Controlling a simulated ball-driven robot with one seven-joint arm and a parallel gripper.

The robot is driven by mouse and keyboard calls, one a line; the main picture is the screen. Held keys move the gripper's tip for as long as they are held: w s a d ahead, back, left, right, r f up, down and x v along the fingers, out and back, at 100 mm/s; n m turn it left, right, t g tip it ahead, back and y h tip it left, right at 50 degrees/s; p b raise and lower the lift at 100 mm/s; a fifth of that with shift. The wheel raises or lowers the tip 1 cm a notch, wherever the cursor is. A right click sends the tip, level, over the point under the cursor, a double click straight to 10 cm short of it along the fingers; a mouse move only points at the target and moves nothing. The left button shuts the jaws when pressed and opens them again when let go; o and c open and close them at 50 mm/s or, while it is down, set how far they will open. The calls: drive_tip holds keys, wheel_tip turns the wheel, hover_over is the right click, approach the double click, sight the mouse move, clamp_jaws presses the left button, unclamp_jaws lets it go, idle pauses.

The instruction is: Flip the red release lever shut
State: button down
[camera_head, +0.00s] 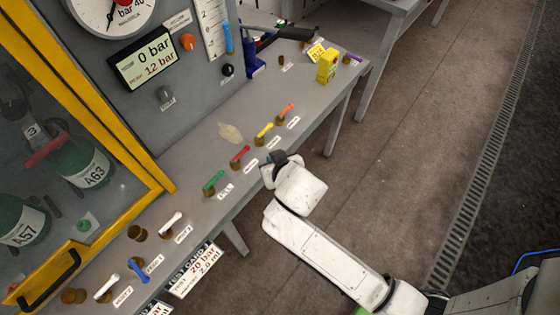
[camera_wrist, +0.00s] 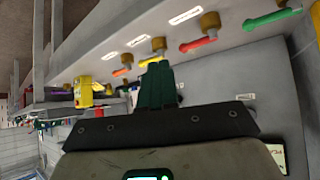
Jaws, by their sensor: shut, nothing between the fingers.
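The red lever (camera_head: 240,154) sits on a brass valve on the grey bench, between the green lever (camera_head: 214,180) and the yellow lever (camera_head: 265,130). Its handle slants up to the right; its small label is too small to read. It also shows in the wrist view (camera_wrist: 198,44), right of the yellow lever (camera_wrist: 150,61). My gripper (camera_head: 277,160) is at the bench's front edge, to the right of the red lever and apart from it. In the wrist view its dark green fingers (camera_wrist: 158,66) are shut and empty, overlapping the yellow lever's handle end in the picture.
An orange lever (camera_head: 286,111), white levers (camera_head: 171,223) and a blue lever (camera_head: 138,270) line the bench (camera_head: 190,160). A yellow block (camera_head: 327,66) stands at the far end. A yellow-framed cage (camera_head: 110,130) holding green cylinders is at left. Open floor (camera_head: 410,140) lies right.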

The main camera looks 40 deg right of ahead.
drive_tip(key=shift+s+d+r, duration=0.15)
drive_tip(key=shift+s+r, duration=0.9)
drive_tip(key=shift+s, duration=0.05)
drive_tip(key=s+f+n+g+y, duration=0.1)
drive_tip(key=s+g, duration=0.2)
drive_tip(key=s, duration=0.6)
drive_tip(key=s+d+f+n+g+y, duration=0.1)
drive_tip(key=s+g, duration=0.3)
drive_tip(key=s, duration=0.4)
drive_tip(key=shift+s+f+n+g+y, duration=0.35)
drive_tip(key=shift+f+n+y, duration=0.25)
drive_tip(key=shift+f+n, duration=0.2)
